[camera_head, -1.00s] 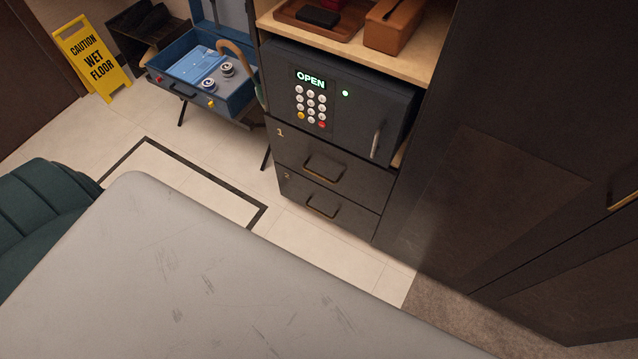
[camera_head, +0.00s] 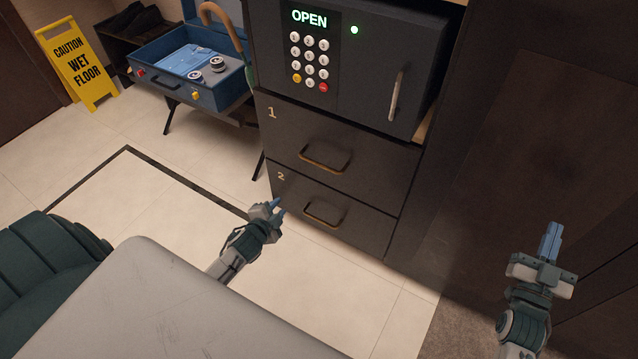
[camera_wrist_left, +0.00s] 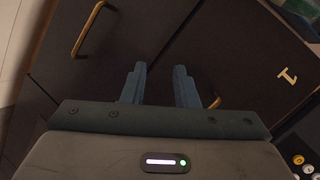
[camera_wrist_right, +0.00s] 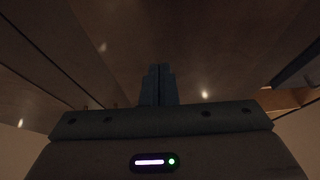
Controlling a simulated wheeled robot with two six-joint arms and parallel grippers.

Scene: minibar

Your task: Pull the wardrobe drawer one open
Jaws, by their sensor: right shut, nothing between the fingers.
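Drawer one (camera_head: 345,150) is the dark upper drawer marked 1, under the safe; it is closed. Its brass handle (camera_head: 325,160) is a bar pull at its middle. My left gripper (camera_head: 273,207) is open and empty, lower left of that handle in the head view, near the front of drawer two (camera_head: 330,212). My right gripper (camera_head: 551,240) is shut and empty in front of the dark wardrobe door at the right; it also shows in the right wrist view (camera_wrist_right: 158,72).
The grey safe (camera_head: 365,65) reads OPEN. Drawer two has its own brass handle (camera_head: 323,214). A blue suitcase (camera_head: 185,85) on a stand and a yellow wet-floor sign (camera_head: 78,62) stand at the left. A grey surface (camera_head: 170,310) and green chair (camera_head: 50,280) are in front. Floor before the drawers is clear.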

